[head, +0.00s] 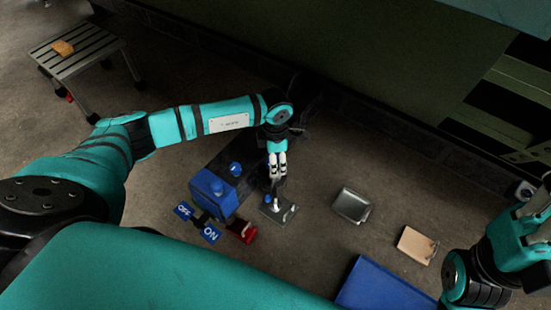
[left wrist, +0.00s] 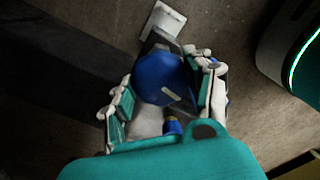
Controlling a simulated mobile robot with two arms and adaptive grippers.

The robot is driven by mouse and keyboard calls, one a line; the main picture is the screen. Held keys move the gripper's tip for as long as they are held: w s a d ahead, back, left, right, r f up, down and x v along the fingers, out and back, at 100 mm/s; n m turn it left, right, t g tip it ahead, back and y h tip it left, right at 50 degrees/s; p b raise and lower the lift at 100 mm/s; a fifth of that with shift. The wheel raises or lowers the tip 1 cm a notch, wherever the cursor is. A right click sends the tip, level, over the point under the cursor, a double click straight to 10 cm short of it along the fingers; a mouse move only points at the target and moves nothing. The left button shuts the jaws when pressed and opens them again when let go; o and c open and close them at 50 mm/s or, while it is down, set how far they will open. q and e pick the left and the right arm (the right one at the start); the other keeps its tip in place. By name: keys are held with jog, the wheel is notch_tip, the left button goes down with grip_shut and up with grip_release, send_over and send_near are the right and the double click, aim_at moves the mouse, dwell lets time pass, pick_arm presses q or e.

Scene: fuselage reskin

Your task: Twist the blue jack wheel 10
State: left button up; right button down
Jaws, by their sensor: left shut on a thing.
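The blue jack wheel (left wrist: 163,79) shows in the left wrist view as a round blue disc with a small pale mark near its lower edge. My left gripper (left wrist: 165,92) has its fingers closed around the wheel from both sides. In the head view my left gripper (head: 277,178) points down at the floor beside a dark beam, and its fingers hide the wheel there. My right arm shows at the lower right edge of the head view, with pale gripper parts (head: 540,212); its jaw state is unclear.
A blue box (head: 213,191) and OFF/ON blocks (head: 198,222) are left of my left gripper, with a red part (head: 243,232) near them. A grey plate (head: 278,211) lies below it. A metal tray (head: 351,205), tan block (head: 417,245) and blue tray (head: 385,287) lie to the right.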

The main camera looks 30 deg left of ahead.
pick_arm(q)
jog(key=o, duration=1.2)
jog(key=shift+r, duration=0.1)
notch_tip(320, 180, up, 12)
jog(key=shift+f, duration=0.1)
